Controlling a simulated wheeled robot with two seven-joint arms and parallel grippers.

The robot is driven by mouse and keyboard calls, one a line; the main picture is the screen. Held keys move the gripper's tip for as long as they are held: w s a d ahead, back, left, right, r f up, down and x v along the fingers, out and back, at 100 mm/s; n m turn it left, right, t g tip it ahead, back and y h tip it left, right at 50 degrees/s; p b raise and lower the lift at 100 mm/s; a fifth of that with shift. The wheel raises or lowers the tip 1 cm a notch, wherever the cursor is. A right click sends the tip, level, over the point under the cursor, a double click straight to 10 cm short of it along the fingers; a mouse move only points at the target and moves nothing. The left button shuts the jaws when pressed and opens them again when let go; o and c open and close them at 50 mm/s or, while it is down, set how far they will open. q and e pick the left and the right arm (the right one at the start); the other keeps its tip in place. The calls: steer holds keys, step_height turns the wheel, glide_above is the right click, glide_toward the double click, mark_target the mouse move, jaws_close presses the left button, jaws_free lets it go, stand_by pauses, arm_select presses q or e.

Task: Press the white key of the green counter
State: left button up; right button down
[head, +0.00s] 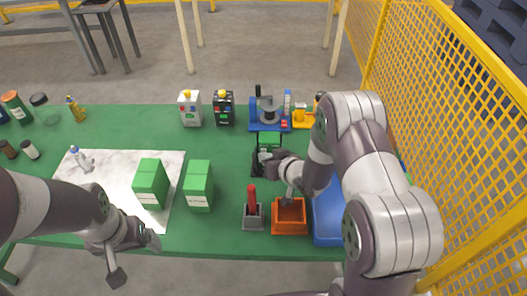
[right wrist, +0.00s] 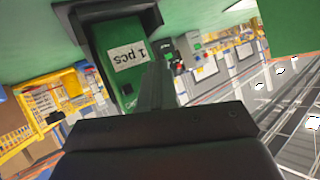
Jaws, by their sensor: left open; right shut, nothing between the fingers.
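The green counter (head: 269,139) stands at the back middle of the green table, with a black frame in front of it. In the right wrist view the counter (right wrist: 118,50) shows a green face in a dark surround with a white panel (right wrist: 128,57) reading "1 pcs". I cannot make out the white key. My right gripper (head: 264,158) is shut and empty, close in front of the counter. Its fingers (right wrist: 153,85) overlap the counter's face in the right wrist view; contact cannot be told. My left gripper (head: 150,240) is open and empty, over the table's front edge.
Two green boxes (head: 151,183) (head: 199,186) stand left of centre. A grey holder with a red handle (head: 252,207), an orange bin (head: 290,217) and a blue tray (head: 327,222) lie near my right arm. A yellow fence (head: 470,100) borders the right side.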

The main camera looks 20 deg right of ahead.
steer(key=shift+s+a, duration=0.2)
steer(key=shift+s, duration=0.5)
steer(key=shift+s+a+p, duration=0.2)
steer(key=shift+s, duration=0.6)
steer(key=shift+s+a+p, duration=0.2)
steer(key=shift+s+a, duration=0.05)
steer(key=shift+s, duration=0.55)
steer(key=shift+s+a+p, duration=0.2)
steer(key=shift+s, duration=0.6)
